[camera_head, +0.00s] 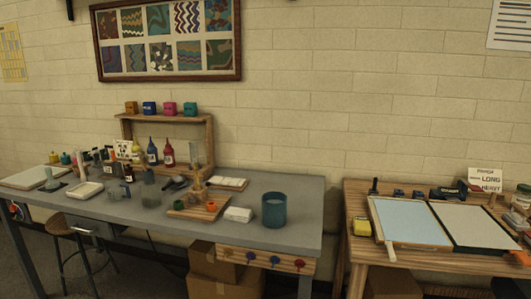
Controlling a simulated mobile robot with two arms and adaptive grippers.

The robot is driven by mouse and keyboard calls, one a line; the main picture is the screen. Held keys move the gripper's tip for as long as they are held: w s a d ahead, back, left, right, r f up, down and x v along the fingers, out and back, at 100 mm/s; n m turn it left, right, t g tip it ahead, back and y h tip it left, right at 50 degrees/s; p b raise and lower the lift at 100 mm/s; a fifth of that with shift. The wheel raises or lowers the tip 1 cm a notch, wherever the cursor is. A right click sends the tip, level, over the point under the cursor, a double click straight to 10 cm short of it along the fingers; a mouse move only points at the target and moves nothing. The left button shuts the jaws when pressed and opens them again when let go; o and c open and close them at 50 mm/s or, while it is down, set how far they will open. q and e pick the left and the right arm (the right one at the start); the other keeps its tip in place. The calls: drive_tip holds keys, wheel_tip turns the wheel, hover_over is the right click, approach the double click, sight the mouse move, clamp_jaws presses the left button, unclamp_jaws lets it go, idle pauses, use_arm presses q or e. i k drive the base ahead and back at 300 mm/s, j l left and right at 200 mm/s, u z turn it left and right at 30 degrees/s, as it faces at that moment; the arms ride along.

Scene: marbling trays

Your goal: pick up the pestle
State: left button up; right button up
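A small grey bowl-like piece with a pale upright stub, possibly the mortar with the pestle (49,173), stands at the left end of the grey table (290,192). It is too small in the head view to be sure. A white shallow tray (84,191) lies to its right. Neither of my grippers is in view.
Bottles, jars and a wooden board (185,212) crowd the grey table's middle. A teal bucket (274,210) stands near its right end. A stool (80,228) stands in front at left. A wooden table (364,252) at right holds two flat trays.

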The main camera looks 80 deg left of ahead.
sight(84, 178)
drive_tip(key=u, duration=4.05)
drive_tip(key=i+j, duration=0.25)
drive_tip(key=i, duration=0.2)
drive_tip(key=i+j, duration=0.3)
drive_tip(key=i, duration=0.15)
drive_tip(key=i+j, duration=0.25)
drive_tip(key=i, duration=0.2)
drive_tip(key=i+j, duration=0.25)
drive_tip(key=i, duration=0.2)
